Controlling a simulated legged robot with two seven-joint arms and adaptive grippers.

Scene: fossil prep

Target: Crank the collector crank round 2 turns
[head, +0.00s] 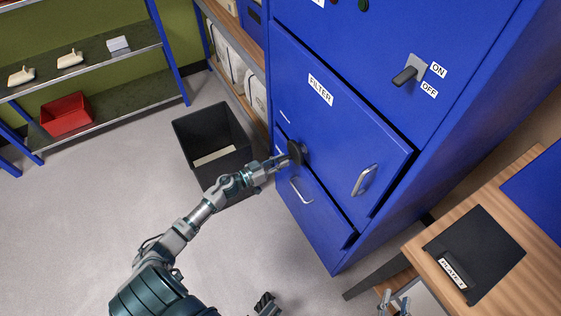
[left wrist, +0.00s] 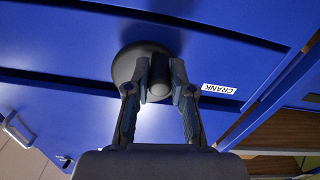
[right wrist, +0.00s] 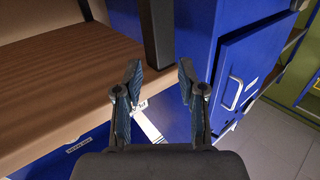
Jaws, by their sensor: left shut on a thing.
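The collector crank (head: 296,152) is a dark round disc on the front of the blue cabinet, below the FILTER door. It also shows in the left wrist view (left wrist: 124,66), with a small dark knob (left wrist: 157,92) standing out from it. My left gripper (head: 287,158) is at the crank. In the left wrist view its fingers (left wrist: 159,75) are shut on either side of the knob, and the disc is behind them. A white CRANK label (left wrist: 218,89) is beside it. My right gripper (right wrist: 158,75) is open and empty, away from the crank.
A dark open bin (head: 190,130) stands on the floor left of the cabinet. Metal handles (head: 363,180) stick out from the cabinet doors. A wooden bench (head: 520,280) with a dark plate is on the right. A shelf with a red tray (head: 66,114) is at the far left.

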